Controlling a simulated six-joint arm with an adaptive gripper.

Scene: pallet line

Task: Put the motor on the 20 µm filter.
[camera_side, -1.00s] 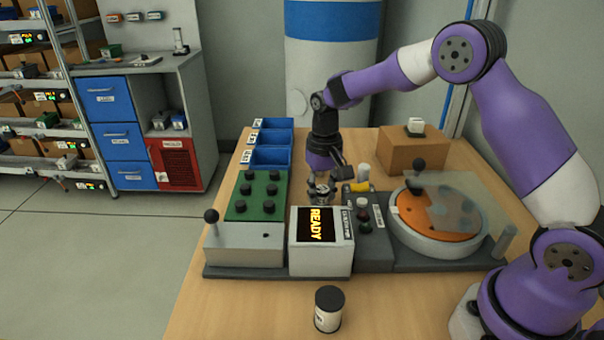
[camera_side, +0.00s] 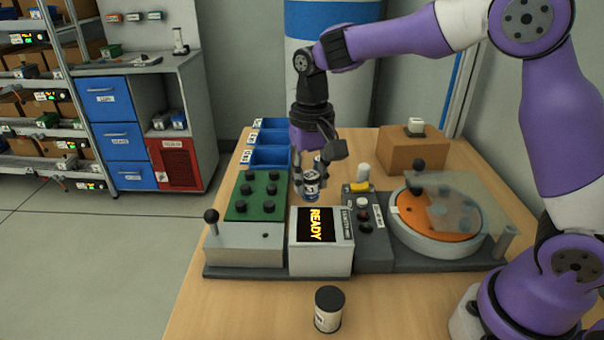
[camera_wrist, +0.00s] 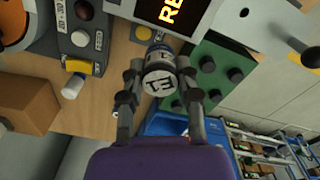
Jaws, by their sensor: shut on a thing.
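My gripper (camera_side: 309,172) is shut on a small cylinder (camera_side: 311,189) with a blue band and a white label. It hangs behind the READY display box. In the wrist view my gripper (camera_wrist: 160,75) has a finger on each side of the cylinder (camera_wrist: 159,82), whose white end with dark characters faces the camera. I cannot tell whether this cylinder is the motor or the filter. A black-capped jar (camera_side: 328,311) stands upright at the table's front, apart from my gripper. No 20 µm marking is readable.
The READY box (camera_side: 322,243) and a button panel (camera_side: 372,240) stand in front of my gripper. A green board with black knobs (camera_side: 258,196) is left, blue bins (camera_side: 271,157) behind it. A round orange turntable (camera_side: 437,220) and a cardboard box (camera_side: 414,153) are right. The front table is clear around the jar.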

